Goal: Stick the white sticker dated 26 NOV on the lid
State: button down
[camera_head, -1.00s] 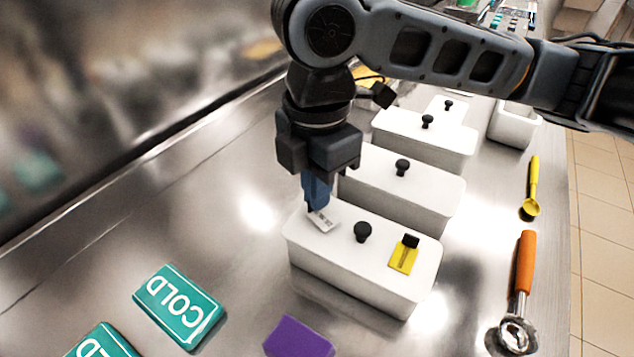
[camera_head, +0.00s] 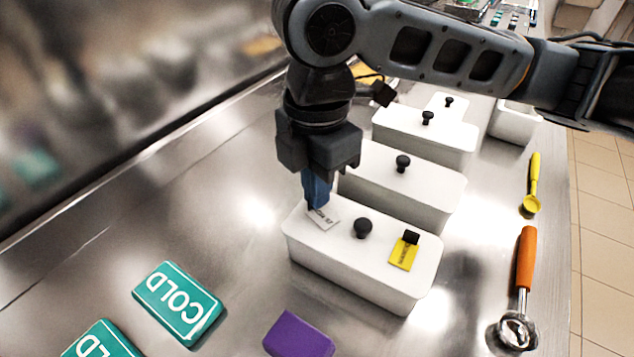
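The white sticker (camera_head: 323,219) with dark print lies at or just over the left end of the nearest tub's white lid (camera_head: 340,245). Its print is too small to read in full. My gripper (camera_head: 314,205) points straight down above that end, its blue fingertips at the sticker's far edge. I cannot tell whether the fingers still pinch the sticker. The lid has a black knob (camera_head: 363,228) in its middle. A yellow label (camera_head: 403,254) with a black clip-like piece sits on the lid's right end.
More white lidded tubs (camera_head: 405,185) stand in a row behind. Teal COLD packs (camera_head: 179,304) and a purple block (camera_head: 298,335) lie in front. An orange-handled scoop (camera_head: 525,260) and a yellow scoop (camera_head: 533,185) lie at the right. The steel counter left of the tubs is clear.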

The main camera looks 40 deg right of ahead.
dwell(0.4)
jog(key=c, duration=0.7)
grip_release()
jog(key=shift+r+p, duration=3.15)
jog(key=shift+r, duration=0.35)
jog(key=shift+f, duration=0.1)
